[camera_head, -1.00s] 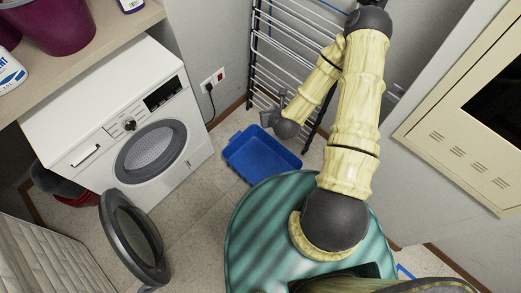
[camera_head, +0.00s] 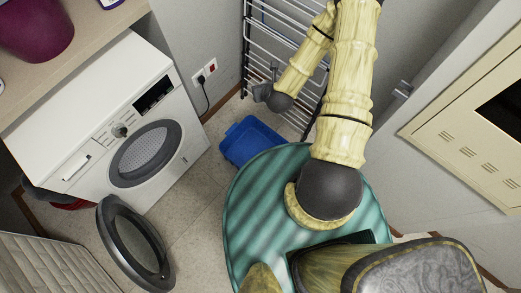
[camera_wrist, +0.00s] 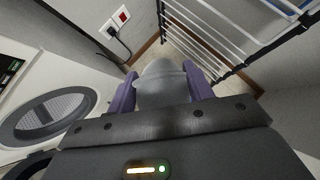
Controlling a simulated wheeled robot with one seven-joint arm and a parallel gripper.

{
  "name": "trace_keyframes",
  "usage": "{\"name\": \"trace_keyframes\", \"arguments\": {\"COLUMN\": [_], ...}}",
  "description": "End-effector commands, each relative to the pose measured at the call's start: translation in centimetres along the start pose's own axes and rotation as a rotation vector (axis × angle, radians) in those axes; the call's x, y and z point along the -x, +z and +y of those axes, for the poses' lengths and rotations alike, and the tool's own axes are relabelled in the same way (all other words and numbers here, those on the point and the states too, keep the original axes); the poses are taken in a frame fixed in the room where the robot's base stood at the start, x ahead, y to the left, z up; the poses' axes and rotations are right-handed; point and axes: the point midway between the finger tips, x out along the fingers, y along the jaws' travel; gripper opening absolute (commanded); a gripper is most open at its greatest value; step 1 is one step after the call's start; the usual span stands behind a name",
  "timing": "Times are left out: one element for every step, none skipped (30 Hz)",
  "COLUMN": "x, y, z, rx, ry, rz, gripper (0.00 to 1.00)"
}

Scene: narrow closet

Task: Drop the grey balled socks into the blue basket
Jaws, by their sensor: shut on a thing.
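The blue basket (camera_head: 250,141) stands on the floor between the washing machine and the drying rack, partly hidden by my green base. My gripper (camera_head: 263,90) is above and behind the basket in the head view, near the rack. In the wrist view, my gripper (camera_wrist: 162,80) is shut on the grey balled socks (camera_wrist: 163,88), a rounded grey lump between its two purple fingers. The socks are too small to make out clearly in the head view. The basket does not show in the wrist view.
The drying rack (camera_head: 287,55) stands close behind my arm. The washing machine (camera_head: 105,120) is at left with its round door (camera_head: 135,245) open. A wall socket (camera_head: 204,73) with a plugged cable is near the corner. Floor is clear between the basket and the machine.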

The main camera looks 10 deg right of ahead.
Motion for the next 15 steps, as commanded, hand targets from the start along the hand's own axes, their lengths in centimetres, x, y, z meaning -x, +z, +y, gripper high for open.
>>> {"name": "trace_keyframes", "arguments": {"x": [-0.5,-0.8,-1.3,-1.7,-2.2,-2.9,-3.4,-4.0,-4.7,-5.2,-5.8,-6.5,-7.0,-7.5,-8.2], "y": [-0.5,-0.8,-1.2,-1.5,-1.9,-2.5,-3.0,-3.5,-4.1,-4.6,-5.1,-5.7,-6.2,-6.6,-7.2], "z": [0.1,0.1,0.2,0.2,0.2,0.3,0.4,0.4,0.4,0.5,0.5,0.6,0.6,0.6,0.7], "rx": [0.003,0.005,0.009,0.012,0.016,0.022,0.027,0.032,0.038,0.043,0.048,0.055,0.06,0.065,0.072], "ry": [0.003,0.005,0.008,0.012,0.015,0.021,0.026,0.031,0.037,0.042,0.047,0.055,0.06,0.064,0.071], "rz": [0.0,0.0,0.0,0.0,0.0,0.0,0.0,0.0,0.0,0.0,0.0,0.0,0.0,0.0,0.0], "gripper": [0.29,0.29,0.29,0.29,0.29,0.29,0.29,0.29,0.29,0.29,0.29,0.29,0.29,0.29,0.29]}}
